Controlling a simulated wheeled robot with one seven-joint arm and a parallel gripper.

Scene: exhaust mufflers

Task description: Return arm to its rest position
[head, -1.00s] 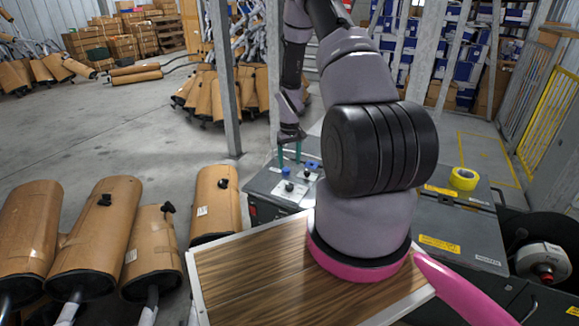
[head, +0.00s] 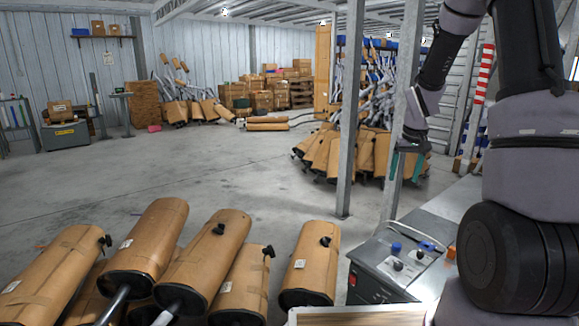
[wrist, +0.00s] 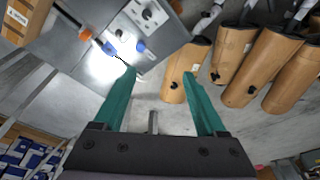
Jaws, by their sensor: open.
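My gripper (head: 404,166) hangs at the right of the head view, its teal fingers pointing down above the grey control box. In the wrist view the two teal fingers (wrist: 160,75) are spread apart with nothing between them. My arm rises at the right edge of the head view, with its elbow bent and its forearm hanging down. The fingertips look apart from the box and touch nothing that I can see.
Wrapped mufflers (head: 205,262) lie at the front left, and more (head: 340,152) lean behind a steel post (head: 350,110). The floor (head: 180,160) between is clear.

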